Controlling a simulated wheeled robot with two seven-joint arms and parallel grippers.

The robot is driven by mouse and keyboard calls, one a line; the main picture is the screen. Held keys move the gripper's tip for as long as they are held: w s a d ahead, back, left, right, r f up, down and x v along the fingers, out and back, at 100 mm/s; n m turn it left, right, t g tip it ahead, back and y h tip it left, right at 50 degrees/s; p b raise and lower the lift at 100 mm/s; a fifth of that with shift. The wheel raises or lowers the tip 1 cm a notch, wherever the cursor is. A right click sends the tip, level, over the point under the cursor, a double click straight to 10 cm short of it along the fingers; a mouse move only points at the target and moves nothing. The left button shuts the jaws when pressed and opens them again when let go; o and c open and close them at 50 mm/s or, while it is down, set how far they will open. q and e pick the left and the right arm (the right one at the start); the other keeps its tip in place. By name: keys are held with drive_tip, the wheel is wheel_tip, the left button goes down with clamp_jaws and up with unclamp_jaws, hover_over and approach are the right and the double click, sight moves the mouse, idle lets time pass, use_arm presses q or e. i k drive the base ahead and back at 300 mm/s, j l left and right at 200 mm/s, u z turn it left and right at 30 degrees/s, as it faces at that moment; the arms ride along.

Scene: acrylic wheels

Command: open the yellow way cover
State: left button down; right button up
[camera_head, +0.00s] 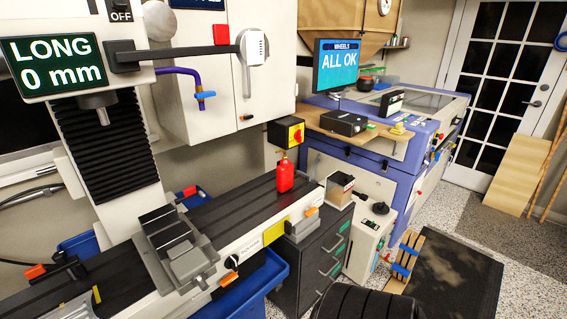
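A yellow rectangular panel (276,231) is on the front side of the milling machine's long table, right of a white label. It looks flat against the table's side, and I cannot tell whether it is the way cover or whether it is open or shut. A second, smaller yellow strip (97,294) shows on a dark part at the lower left. Neither of my grippers is in view.
A grey vise (180,252) and a red bottle (285,174) stand on the machine table. A drawer cabinet (316,256) stands beside it. A dark ribbed shape (368,305) fills the bottom edge. A dark mat (455,275) lies on the floor at right.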

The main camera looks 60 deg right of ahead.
sight(274, 232)
drive_tip(key=z, duration=1.9)
